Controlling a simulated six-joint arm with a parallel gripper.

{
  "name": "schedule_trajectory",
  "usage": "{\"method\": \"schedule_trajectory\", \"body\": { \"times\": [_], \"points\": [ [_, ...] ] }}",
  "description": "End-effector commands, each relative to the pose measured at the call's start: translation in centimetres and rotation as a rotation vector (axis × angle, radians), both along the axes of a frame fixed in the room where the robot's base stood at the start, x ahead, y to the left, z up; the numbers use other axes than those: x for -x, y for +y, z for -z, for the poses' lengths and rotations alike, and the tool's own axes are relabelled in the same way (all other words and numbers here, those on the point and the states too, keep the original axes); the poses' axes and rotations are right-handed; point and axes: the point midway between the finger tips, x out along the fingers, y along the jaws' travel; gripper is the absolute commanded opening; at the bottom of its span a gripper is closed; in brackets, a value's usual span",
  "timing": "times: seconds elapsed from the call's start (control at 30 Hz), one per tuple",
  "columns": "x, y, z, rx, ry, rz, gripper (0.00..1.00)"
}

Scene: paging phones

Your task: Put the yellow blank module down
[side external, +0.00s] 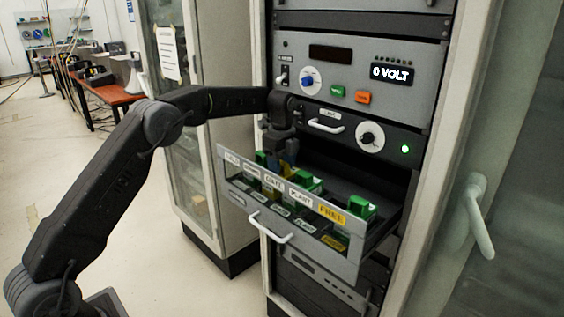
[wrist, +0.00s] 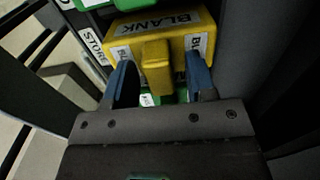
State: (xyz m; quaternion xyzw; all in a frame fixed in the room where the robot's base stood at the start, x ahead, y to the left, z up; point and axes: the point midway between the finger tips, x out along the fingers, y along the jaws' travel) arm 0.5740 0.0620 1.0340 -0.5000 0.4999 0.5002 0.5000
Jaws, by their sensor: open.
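The yellow blank module (wrist: 180,28) is a block marked BLANK, with a raised grip (wrist: 156,68) in its middle. In the wrist view it sits beside a STORE label (wrist: 92,44), low in the drawer. My gripper (wrist: 160,82) is open, with one blue finger on each side of the grip. A gap shows on the left; contact on the right is hard to judge. In the side view my gripper (side external: 285,157) reaches down into the left part of the open drawer (side external: 330,249). The module is mostly hidden there.
Green modules stand in the drawer, one (side external: 361,207) by the yellow FREE label (side external: 332,214) and one (side external: 305,182) nearer the middle. The drawer's front has a white handle (side external: 268,228). Rack panels (side external: 352,84) rise close above and behind. Open floor lies left.

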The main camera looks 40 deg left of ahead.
Motion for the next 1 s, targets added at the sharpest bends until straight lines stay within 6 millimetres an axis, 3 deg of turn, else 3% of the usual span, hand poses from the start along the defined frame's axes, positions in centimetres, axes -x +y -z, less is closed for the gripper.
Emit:
{"method": "schedule_trajectory", "body": {
  "times": [0.17,0.5,0.63,1.0],
  "points": [
    [-0.1,0.0,-1.2,-0.001,-0.003,0.000,0.51],
    [-0.1,0.0,-8.0,-0.001,-0.005,0.000,0.51],
    [-0.1,0.0,-9.9,0.000,-0.004,0.001,0.51],
    [0.0,0.0,-12.1,0.000,0.000,0.001,0.51]
  ]
}}
